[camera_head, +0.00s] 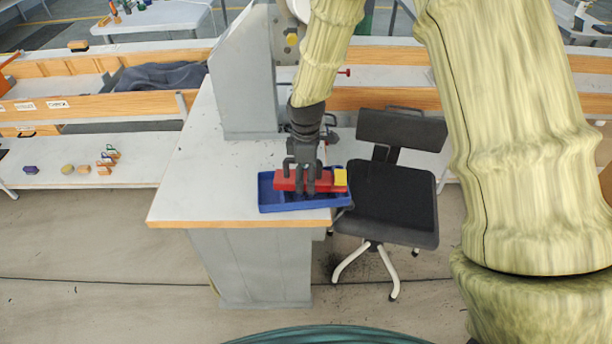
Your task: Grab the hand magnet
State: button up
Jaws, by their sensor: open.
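The hand magnet, seemingly the red bar (325,184) with a yellow end block (340,177), lies in or over a blue tray (267,195) near the front right corner of the grey table. My gripper (308,187) points down over the tray, with its dark fingers open and in front of the red bar. The fingers hide part of the bar. I cannot tell whether they touch it or straddle it.
The grey table (205,165) has clear room left of the tray. A grey machine column (243,90) rises behind it. A black chair (392,195) stands close to its right side. A shelf (40,165) with small objects is at the left.

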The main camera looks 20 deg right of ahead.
jog(key=shift+f, duration=0.15)
grip_shut()
dwell(0.4)
